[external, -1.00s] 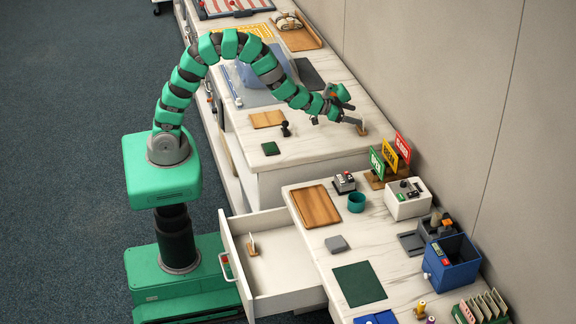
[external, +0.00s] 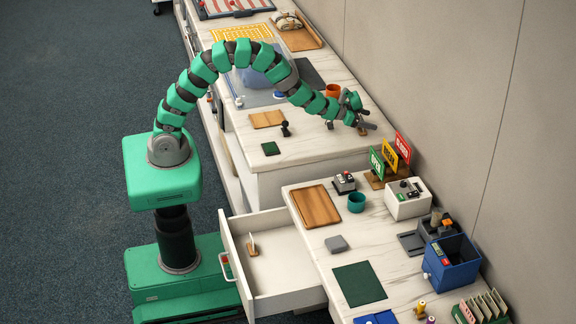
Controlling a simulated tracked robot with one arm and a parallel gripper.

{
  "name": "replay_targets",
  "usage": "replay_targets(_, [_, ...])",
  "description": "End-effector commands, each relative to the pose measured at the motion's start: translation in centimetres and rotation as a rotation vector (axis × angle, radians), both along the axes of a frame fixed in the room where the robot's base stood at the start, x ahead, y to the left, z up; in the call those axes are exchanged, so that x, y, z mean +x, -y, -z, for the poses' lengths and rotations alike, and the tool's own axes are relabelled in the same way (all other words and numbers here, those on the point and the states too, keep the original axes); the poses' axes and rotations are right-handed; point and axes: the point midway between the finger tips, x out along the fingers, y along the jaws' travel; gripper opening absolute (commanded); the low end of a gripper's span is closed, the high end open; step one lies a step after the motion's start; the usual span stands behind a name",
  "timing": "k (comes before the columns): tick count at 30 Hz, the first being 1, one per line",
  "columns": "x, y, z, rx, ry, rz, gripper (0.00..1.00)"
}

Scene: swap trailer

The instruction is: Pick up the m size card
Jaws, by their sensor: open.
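My gripper (external: 371,121) is open near the right edge of the far marble counter. It is just above and beside a small wooden base (external: 362,132), which my fingers partly cover; whether a card stands in it I cannot tell. A small white card on a wooden base (external: 252,244) stands in the open drawer. No size letter is readable, so I cannot tell which is the m size card.
An orange cup (external: 333,90) stands behind my wrist. Green, yellow and red signs (external: 390,156) stand at the right on the nearer counter. The open drawer (external: 278,276) juts out at the front. A black knob-like item (external: 286,129) is left of my gripper.

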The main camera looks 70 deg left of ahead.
Motion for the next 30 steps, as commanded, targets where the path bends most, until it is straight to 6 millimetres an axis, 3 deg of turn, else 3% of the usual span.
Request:
replay_targets(1, [0.0,0.0,0.0,0.0,0.0,0.0,0.74])
replay_targets(6, [0.0,0.0,0.0,0.0,0.0,0.0,0.32])
replay_targets(15, [0.0,0.0,-0.1,0.0,0.0,0.0,0.32])
replay_targets(20, [0.0,0.0,-1.1,0.0,0.003,0.0,0.32])
replay_targets(26, [0.0,0.0,-4.0,0.0,0.001,0.0,0.32])
replay_targets(30, [0.1,0.0,-7.0,-0.001,0.007,0.0,0.32])
